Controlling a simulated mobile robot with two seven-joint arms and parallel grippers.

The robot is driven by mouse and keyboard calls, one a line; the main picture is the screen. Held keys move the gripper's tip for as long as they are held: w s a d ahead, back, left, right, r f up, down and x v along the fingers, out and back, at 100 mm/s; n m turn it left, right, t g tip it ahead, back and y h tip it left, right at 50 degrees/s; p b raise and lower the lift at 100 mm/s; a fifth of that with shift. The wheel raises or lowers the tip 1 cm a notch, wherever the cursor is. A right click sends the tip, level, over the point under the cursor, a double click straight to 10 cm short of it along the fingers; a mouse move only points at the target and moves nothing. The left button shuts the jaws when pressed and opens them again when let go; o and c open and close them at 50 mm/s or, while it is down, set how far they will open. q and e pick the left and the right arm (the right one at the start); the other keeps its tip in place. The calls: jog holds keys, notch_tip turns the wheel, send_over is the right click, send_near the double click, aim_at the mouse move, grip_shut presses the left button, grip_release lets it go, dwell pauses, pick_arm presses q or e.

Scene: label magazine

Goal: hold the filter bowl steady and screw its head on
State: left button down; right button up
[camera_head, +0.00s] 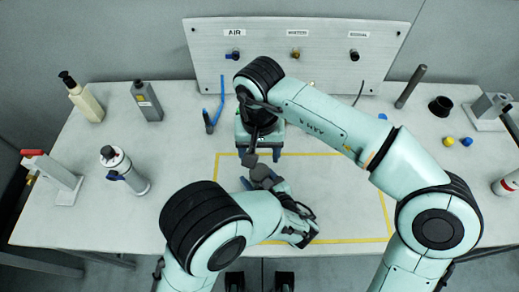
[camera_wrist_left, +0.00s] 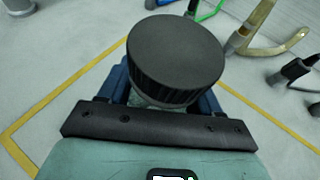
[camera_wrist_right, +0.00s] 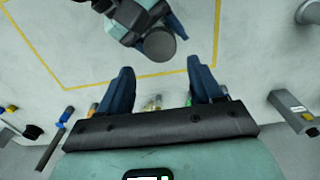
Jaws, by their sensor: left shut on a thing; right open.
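The filter head (camera_wrist_left: 177,52), a dark grey round cap with a ribbed rim, sits on top of the filter bowl. Only a clear sliver of the bowl (camera_wrist_left: 150,101) shows under it in the left wrist view. My left gripper (camera_wrist_left: 162,98) is shut on the bowl, a blue finger on either side. The head also shows in the right wrist view (camera_wrist_right: 159,44) and the head view (camera_head: 262,171). I cannot tell how tightly the head sits. My right gripper (camera_head: 263,156) is open and empty, pointing down above and behind the head; its fingers show spread in the right wrist view (camera_wrist_right: 161,80).
A yellow outline (camera_head: 350,240) marks the table (camera_head: 175,225) around the work. A grey panel (camera_head: 210,65) with labelled fittings stands behind. Bottles (camera_head: 148,101) and a white canister (camera_head: 124,170) stand left. A black cup (camera_head: 440,106) and small balls (camera_head: 449,141) are at right.

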aim_at(260, 171)
jog(key=shift+f, duration=4.05)
jog(key=c, duration=0.9)
jog(key=o, duration=1.2)
jog(key=shift+r, duration=2.3)
